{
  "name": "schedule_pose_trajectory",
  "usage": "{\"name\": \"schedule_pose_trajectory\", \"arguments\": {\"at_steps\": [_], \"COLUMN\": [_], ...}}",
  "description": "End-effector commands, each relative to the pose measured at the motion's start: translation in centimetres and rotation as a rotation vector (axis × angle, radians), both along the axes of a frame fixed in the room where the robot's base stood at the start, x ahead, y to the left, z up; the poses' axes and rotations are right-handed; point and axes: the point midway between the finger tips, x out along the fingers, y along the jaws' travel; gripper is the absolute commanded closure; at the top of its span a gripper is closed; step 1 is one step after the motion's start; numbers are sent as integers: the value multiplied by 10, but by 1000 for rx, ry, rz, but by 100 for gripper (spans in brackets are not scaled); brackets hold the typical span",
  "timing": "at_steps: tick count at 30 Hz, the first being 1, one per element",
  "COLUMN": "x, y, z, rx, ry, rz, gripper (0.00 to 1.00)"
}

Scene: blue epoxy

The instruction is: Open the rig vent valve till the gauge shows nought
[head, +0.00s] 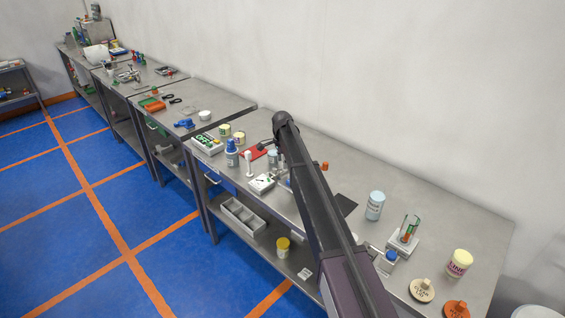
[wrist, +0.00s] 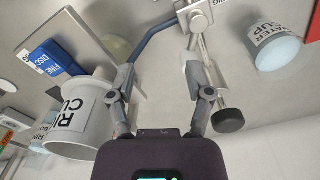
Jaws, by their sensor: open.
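My gripper (wrist: 160,78) is open in the wrist view, with nothing between its fingers. Just beyond the right finger is a metal fitting with a rod (wrist: 203,50) and a blue bent tube (wrist: 158,38). A black round knob (wrist: 228,121) sits at the rod's lower end, beside the right finger. I cannot tell whether this knob is the vent valve. No gauge face is readable in either view.
A white rinse cup (wrist: 82,118) stands close to the left finger, with a blue box (wrist: 55,60) beside it. A pale blue water cup (wrist: 275,47) is at the right. The steel bench (head: 440,215) holds several jars and a stand with tubes (head: 405,240).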

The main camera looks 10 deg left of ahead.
Motion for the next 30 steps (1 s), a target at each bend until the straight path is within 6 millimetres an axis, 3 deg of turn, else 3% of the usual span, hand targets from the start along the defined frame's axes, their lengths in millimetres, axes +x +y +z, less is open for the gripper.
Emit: {"name": "schedule_pose_trajectory", "arguments": {"at_steps": [30], "x": [0], "y": [0], "z": [89], "rx": [0], "ry": [0], "rz": [1], "gripper": [34]}}
